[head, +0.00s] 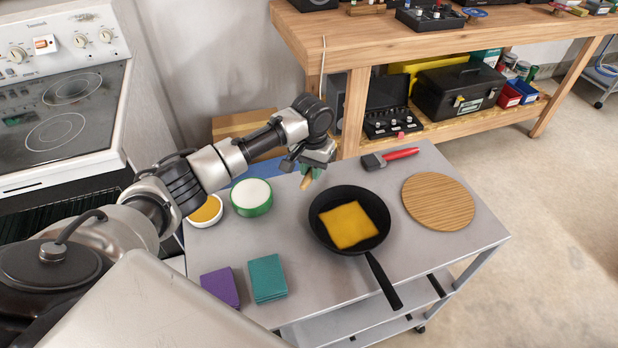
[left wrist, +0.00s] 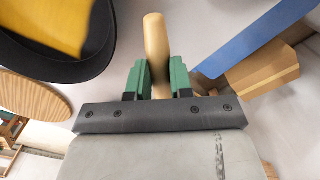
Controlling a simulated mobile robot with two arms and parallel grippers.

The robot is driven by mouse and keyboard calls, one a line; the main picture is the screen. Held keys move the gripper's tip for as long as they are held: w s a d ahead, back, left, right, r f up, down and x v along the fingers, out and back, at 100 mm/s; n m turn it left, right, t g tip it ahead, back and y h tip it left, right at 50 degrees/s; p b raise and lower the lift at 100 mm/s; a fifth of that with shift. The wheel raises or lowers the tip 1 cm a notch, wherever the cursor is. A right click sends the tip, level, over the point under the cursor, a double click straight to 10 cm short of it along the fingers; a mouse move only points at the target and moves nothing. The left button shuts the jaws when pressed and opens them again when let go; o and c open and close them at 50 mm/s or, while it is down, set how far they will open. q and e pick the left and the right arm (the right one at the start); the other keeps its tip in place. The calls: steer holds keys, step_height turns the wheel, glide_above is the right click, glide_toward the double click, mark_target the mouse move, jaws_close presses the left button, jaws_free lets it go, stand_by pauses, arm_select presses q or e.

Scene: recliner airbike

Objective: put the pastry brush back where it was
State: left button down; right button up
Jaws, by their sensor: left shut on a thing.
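My left gripper (head: 313,169) is over the far edge of the grey cart top, left of the black pan. It is shut on the pastry brush, whose pale wooden handle (head: 306,183) shows just below the fingers. In the left wrist view the same handle (left wrist: 155,40) stands between the green finger pads of the gripper (left wrist: 157,82). The brush's bristle end is hidden in both views. I cannot tell whether the brush touches the cart top. My right gripper is not in view.
The cart top (head: 400,268) holds a black pan (head: 318,226) with a yellow square, a round wooden board (head: 438,201), a red-handled tool (head: 400,154), a green-rimmed tub (head: 251,196), a yellow-filled bowl (head: 206,211), and purple (head: 220,287) and teal (head: 268,278) blocks. A workbench (head: 430,40) stands behind.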

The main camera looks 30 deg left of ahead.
mark_target(309, 170)
arm_select(q)
steer(key=shift+s+a+f, duration=0.15)
steer(key=shift+a+f, duration=0.15)
steer(key=shift+f, duration=1.9)
steer(key=shift+f, duration=0.1)
steer(key=c, duration=1)
jaws_free()
step_height(309, 170, up, 12)
steer(key=shift+r, duration=0.15)
